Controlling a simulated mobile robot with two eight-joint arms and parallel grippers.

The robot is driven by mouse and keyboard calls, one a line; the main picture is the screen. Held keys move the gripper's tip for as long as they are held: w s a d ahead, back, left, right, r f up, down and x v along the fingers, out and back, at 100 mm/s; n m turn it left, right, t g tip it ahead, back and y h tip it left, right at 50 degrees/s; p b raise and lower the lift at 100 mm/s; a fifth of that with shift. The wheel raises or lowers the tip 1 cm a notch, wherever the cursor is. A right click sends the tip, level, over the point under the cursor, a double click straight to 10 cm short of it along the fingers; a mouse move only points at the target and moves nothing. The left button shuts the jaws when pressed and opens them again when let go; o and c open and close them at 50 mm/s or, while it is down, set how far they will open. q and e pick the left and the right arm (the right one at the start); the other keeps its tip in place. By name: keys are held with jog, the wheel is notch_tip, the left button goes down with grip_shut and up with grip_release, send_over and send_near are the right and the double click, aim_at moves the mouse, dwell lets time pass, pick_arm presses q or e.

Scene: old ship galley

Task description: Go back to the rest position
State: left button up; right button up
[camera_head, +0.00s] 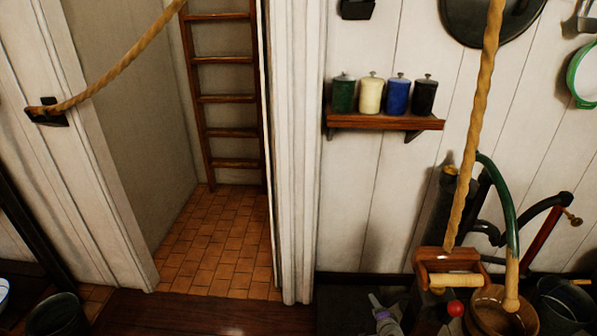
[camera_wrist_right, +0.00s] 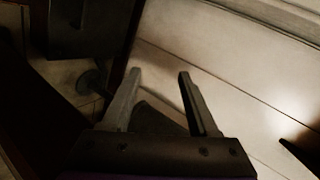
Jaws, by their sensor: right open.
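My right gripper (camera_head: 381,304) is low in the head view, right of centre, partly cut off by the bottom edge. In the right wrist view its two fingers (camera_wrist_right: 159,76) stand apart with nothing between them, so it is open and empty. Pale planked wall shows behind the fingers there. My left gripper is not in view.
A wooden box with a roller (camera_head: 448,267), a wooden bucket (camera_head: 487,318) and a pump with a green handle (camera_head: 513,215) stand right of my gripper. A shelf (camera_head: 385,121) holds several canisters. A rope (camera_head: 477,110) hangs down. A doorway with a ladder (camera_head: 226,98) is at left.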

jog(key=s+a+r+n+g+y, duration=0.15)
jog(key=s+a+r+n, duration=0.25)
jog(key=s+r, duration=0.45)
jog(key=s+a+r+n+g, duration=0.35)
jog(key=s+r, duration=0.25)
jog(key=r, duration=0.5)
jog(key=s+r+n+g+h, duration=0.25)
jog(key=s+n, duration=0.45)
jog(key=s, duration=1.9)
pick_arm(q)
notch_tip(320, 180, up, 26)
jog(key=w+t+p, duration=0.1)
jog(key=p, duration=2.2)
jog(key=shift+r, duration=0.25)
pick_arm(e)
notch_tip(320, 180, up, 27)
jog(key=shift+w+a+f+t+y, duration=0.15)
jog(key=shift+w+a+t+y, duration=0.2)
jog(key=shift+w+a, duration=0.1)
jog(key=shift+s, duration=0.1)
